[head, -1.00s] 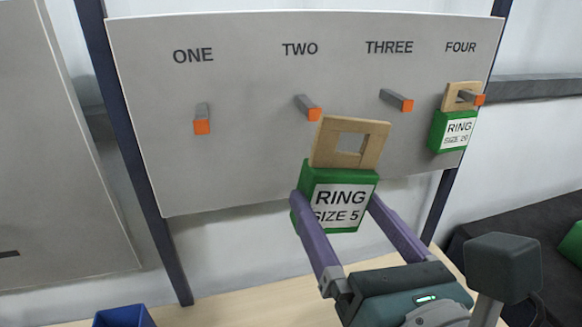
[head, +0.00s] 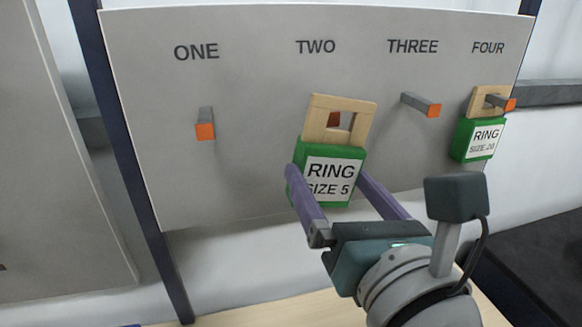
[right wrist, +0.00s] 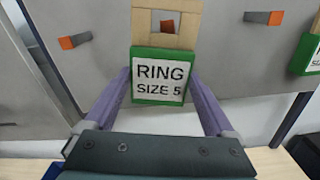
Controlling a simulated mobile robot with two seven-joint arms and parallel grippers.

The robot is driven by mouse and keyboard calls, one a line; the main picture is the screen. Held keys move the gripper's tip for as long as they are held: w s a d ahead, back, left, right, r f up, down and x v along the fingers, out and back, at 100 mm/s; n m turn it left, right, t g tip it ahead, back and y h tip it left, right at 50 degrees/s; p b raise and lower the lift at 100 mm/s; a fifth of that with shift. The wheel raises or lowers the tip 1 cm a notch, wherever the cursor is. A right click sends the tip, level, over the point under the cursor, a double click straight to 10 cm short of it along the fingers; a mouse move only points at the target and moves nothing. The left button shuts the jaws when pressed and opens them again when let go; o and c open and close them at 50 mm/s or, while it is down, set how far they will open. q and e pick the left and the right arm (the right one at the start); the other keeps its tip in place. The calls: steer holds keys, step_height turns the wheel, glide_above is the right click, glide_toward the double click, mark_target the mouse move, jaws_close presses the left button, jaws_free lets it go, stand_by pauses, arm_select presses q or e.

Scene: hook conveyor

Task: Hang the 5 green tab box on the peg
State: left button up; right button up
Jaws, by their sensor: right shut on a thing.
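The green box (head: 328,172) reads "RING SIZE 5" and has a wooden tab with a square hole (head: 358,122) on top. My right gripper (head: 328,190) is shut on its sides and holds it upright, slightly tilted, in front of the board. The peg under TWO (head: 335,119) shows its orange tip through the tab's hole. In the right wrist view the box (right wrist: 160,77) sits between the fingers, and the orange tip (right wrist: 167,27) shows inside the hole. I cannot tell whether the peg has entered the hole. My left gripper is not in view.
The grey board (head: 250,150) has free pegs under ONE (head: 205,130) and THREE (head: 425,106). A green "RING SIZE 20" box (head: 476,140) hangs by its tab on the peg under FOUR. A dark surface (head: 535,260) lies at lower right.

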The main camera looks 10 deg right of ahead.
steer(key=shift+w+a+f+b, duration=0.15)
steer(key=shift+w+b, duration=1)
steer(key=shift+w, duration=1.15)
steer(key=shift+w+f+b, duration=0.4)
steer(key=shift+w+b, duration=0.15)
steer(key=shift+w, duration=0.25)
steer(key=o, duration=1.1)
steer(key=shift+s, duration=0.1)
